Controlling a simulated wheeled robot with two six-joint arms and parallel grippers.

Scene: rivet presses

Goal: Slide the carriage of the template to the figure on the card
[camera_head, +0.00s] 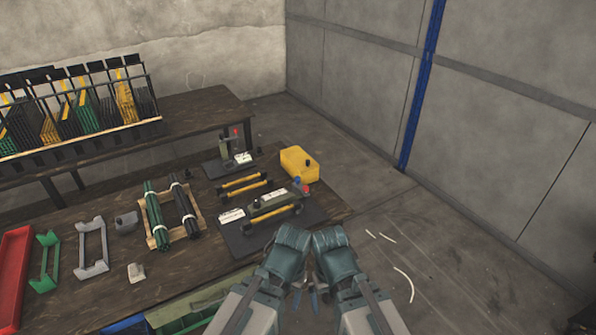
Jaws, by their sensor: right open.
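A dark base plate (250,243) at the table's right end bears a long grey-green fixture (272,203) with a yellow bar, a blue knob and a red knob (306,190). This looks like the template; I cannot make out which part is its carriage. A white card (231,216) lies at the plate's left side, its figure too small to read. My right gripper (318,297) is open, low in front of the table's right end and apart from the fixture. My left gripper (296,296) is beside it, its fingers mostly hidden.
A smaller fixture (226,152), yellow-black bars (243,183) and a yellow box (299,162) stand behind. A wooden cradle (158,237) of dark rods, grey and green brackets and a red tray (13,275) are left.

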